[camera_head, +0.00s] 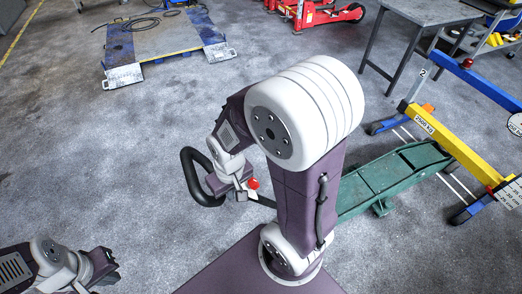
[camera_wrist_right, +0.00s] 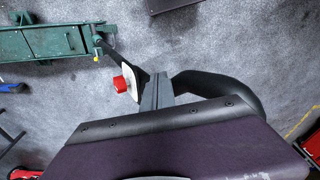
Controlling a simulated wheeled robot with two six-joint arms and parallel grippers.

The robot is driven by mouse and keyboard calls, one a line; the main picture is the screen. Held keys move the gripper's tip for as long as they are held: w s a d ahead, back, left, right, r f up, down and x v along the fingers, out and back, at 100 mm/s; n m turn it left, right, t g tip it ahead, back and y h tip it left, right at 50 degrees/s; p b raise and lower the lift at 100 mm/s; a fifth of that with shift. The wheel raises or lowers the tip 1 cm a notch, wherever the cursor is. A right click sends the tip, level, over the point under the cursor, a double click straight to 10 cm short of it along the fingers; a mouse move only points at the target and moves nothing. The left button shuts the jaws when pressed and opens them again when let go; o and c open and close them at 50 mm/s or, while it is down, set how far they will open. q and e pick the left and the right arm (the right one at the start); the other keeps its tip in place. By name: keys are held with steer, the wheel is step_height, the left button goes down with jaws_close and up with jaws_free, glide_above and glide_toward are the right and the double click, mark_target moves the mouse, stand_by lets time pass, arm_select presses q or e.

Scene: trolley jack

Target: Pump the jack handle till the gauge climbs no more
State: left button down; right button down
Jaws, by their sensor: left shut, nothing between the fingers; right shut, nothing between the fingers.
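The green trolley jack (camera_head: 395,178) lies on the floor right of my right arm; its end also shows in the wrist view (camera_wrist_right: 45,42). Its black handle (camera_head: 187,178) ends in a thick loop, seen in the wrist view (camera_wrist_right: 240,92) too. A red knob (camera_head: 253,183) sits on the handle (camera_wrist_right: 120,83). My right gripper (camera_wrist_right: 157,88) is shut and empty, its fingers over the handle by the loop; contact is unclear. My left gripper (camera_head: 112,266) is shut and empty at lower left. A round white dial (camera_head: 516,123) is cut by the right edge, unreadable.
A yellow beam (camera_head: 437,134) marked 2000 kg and a blue beam (camera_head: 478,84) stand beside the jack. A grey table (camera_head: 430,10) is at upper right, a red jack (camera_head: 330,14) at the top. A low ramp platform (camera_head: 160,38) is upper left. Floor at left is clear.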

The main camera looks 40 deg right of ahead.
steer(key=w+d+r+m+y+p, duration=0.4)
steer(key=d+r+m+p, duration=0.5)
steer(key=m, duration=0.9)
steer(key=shift+w+d+r+m+g+y+p, duration=0.2)
steer(key=shift+w+d+m+g+y+p, duration=0.15)
steer(key=shift+d+y+p, duration=0.55)
steer(key=shift+w+d+h, duration=0.1)
steer(key=shift+d+h, duration=0.05)
steer(key=shift+h, duration=0.15)
steer(key=x, duration=0.4)
steer(key=b+x, duration=0.1)
steer(key=x, duration=0.7)
steer(key=shift+a, duration=0.5)
steer(key=shift+a+f, duration=0.4)
steer(key=shift+a, duration=0.1)
steer(key=shift+w+f, duration=0.1)
